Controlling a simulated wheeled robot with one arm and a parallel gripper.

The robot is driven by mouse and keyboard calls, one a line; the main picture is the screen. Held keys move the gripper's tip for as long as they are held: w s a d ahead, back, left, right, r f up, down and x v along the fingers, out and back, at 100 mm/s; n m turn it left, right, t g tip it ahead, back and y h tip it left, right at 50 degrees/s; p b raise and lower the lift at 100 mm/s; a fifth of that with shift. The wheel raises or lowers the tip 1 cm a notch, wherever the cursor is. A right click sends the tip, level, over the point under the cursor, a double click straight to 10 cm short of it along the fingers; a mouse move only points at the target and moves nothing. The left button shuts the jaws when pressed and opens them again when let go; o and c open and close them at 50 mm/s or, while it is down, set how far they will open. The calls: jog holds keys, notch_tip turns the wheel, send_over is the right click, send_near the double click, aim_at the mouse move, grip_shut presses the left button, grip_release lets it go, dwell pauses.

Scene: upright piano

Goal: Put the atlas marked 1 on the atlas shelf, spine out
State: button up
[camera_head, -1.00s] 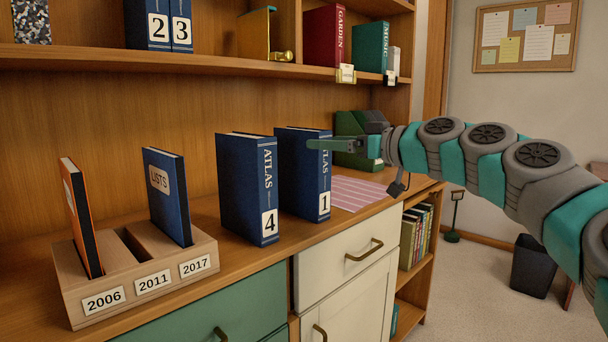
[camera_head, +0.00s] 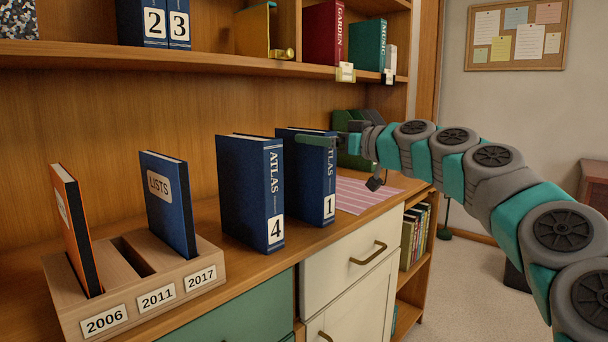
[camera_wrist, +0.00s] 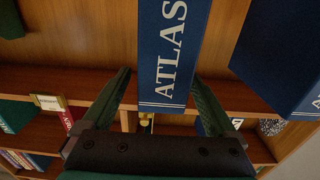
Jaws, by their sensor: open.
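The blue atlas marked 1 (camera_head: 307,185) stands upright on the counter, spine facing out. My gripper (camera_head: 318,141) is at its top part, with one finger showing across the front of the book. In the wrist view the open fingers lie on either side of the atlas spine (camera_wrist: 171,50), with no clear contact. The far finger is hidden in the head view. Blue atlases marked 2 (camera_head: 154,24) and 3 (camera_head: 179,24) stand on the upper shelf (camera_head: 205,59), left of a gold bookend (camera_head: 252,32), with a gap between.
The atlas marked 4 (camera_head: 250,190) stands close left of the atlas marked 1. A slotted wooden rack (camera_head: 140,300) holds an orange book (camera_head: 70,230) and a blue LISTS book (camera_head: 168,205). A pink striped mat (camera_head: 365,195) lies to the right.

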jog(key=x, duration=0.4)
jog(key=shift+a+p, duration=0.2)
jog(key=shift+p, duration=0.15)
grip_shut()
dwell(0.4)
jog(key=shift+r, duration=0.1)
